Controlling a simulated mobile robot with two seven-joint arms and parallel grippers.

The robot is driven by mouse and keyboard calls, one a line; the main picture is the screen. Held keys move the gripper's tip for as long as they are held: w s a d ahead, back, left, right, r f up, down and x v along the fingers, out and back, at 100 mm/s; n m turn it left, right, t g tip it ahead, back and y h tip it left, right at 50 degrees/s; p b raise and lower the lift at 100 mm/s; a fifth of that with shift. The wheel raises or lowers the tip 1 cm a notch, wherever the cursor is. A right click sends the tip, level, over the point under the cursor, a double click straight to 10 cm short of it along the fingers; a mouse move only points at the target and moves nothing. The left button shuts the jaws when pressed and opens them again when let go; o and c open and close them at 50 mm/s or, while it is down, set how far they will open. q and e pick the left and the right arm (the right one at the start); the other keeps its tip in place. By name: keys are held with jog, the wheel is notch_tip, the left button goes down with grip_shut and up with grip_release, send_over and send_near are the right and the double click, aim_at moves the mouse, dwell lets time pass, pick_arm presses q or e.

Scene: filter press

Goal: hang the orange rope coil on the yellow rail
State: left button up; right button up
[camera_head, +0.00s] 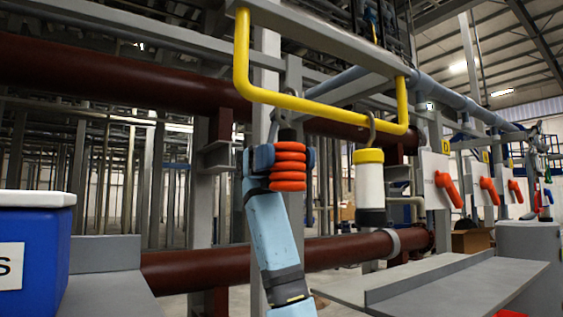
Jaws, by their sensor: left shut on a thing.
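The yellow rail (318,107) hangs like a wide U below a grey beam. The orange rope coil (288,167) is a stack of orange loops with a black piece and a grey hook above it. My left gripper (287,155) comes up from below and is shut on the coil, holding it upright just under the left part of the rail. The hook's tip is close to the rail; I cannot tell whether it touches or goes over it. My right gripper is not in view.
A white cylinder (370,190) with a yellow top hangs by a hook from the rail, right of the coil. A dark red pipe (180,84) runs behind the rail. A blue box (45,255) with a white lid stands at left. White panels with red handles (447,188) are at right.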

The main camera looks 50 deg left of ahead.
aim_at(300, 154)
pick_arm(q)
jog(key=shift+w+x, duration=0.15)
jog(key=shift+x, duration=0.75)
jog(key=shift+w+x, duration=0.1)
jog(key=shift+x, duration=0.8)
jog(key=shift+d+f+b, duration=0.4)
jog(key=shift+d+b, duration=0.05)
jog(key=shift+d, duration=0.2)
jog(key=shift+d+f+b, duration=0.25)
jog(key=shift+f+b, duration=0.25)
jog(key=shift+a+f+b, duration=0.1)
jog(key=shift+f+b, duration=0.25)
jog(key=shift+f, duration=0.05)
jog(key=o, duration=1.2)
jog(key=shift+c, duration=0.2)
